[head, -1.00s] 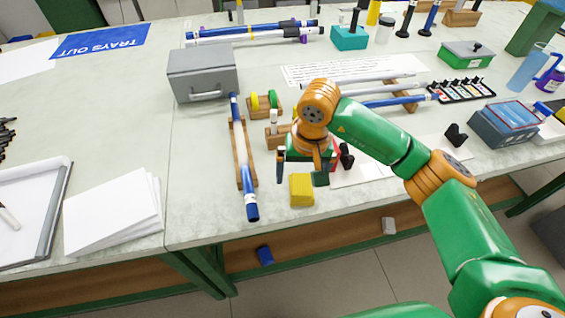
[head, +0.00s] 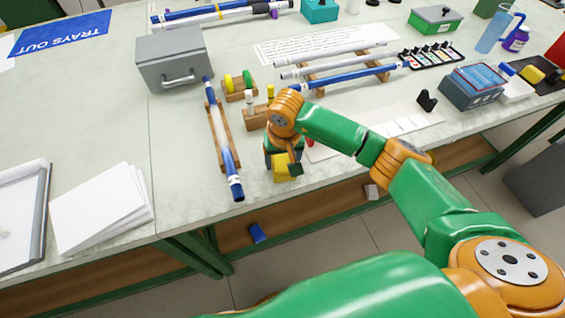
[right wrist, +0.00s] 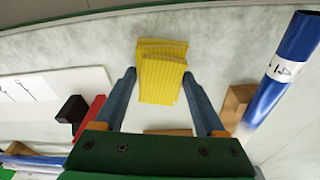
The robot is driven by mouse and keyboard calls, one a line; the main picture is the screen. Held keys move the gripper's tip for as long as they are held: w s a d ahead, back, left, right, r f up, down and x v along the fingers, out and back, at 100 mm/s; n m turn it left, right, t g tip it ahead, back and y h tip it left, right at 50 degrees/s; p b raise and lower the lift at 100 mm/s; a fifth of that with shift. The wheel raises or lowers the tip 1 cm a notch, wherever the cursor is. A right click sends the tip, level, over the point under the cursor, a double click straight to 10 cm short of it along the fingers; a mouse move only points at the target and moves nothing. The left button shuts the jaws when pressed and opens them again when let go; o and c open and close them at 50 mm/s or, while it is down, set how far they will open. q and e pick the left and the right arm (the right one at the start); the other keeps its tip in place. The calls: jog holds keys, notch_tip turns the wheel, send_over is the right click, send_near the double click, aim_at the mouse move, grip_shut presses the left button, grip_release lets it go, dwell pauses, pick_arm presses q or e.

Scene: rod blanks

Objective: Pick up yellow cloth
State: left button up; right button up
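The yellow cloth (head: 282,174), a small folded ribbed pad, lies near the front edge of the table. My right gripper (head: 282,164) is low over it, pointing down, and hides part of it in the head view. In the right wrist view the cloth (right wrist: 162,72) shows between the two spread fingers of the right gripper (right wrist: 159,76), with a narrow gap on each side. The fingers are open; I cannot tell how far above the table their tips are. My left gripper is not in view.
Left of the cloth, a blue-and-white rod (head: 222,145) lies on a wooden rack, also seen in the right wrist view (right wrist: 285,80). A wooden block (head: 257,118) stands just behind the gripper. A grey box (head: 174,60) is farther back.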

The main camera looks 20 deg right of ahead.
aim_at(282, 159)
jog(key=shift+c, duration=1)
jog(key=shift+w+r, duration=0.1)
jog(key=shift+r, duration=0.1)
notch_tip(282, 159, up, 3)
jog(key=shift+f, duration=0.15)
jog(key=s+d+r+b, duration=0.1)
jog(key=s+r+b, duration=0.1)
jog(key=s+r, duration=0.3)
jog(key=shift+s+d+r, duration=0.2)
jog(key=shift+s+r, duration=0.15)
jog(key=shift+r, duration=0.2)
jog(key=s+d+r, duration=0.1)
jog(key=s+r, duration=0.2)
jog(key=s, duration=0.5)
jog(key=shift+d+r, duration=0.35)
jog(key=shift+r, duration=0.05)
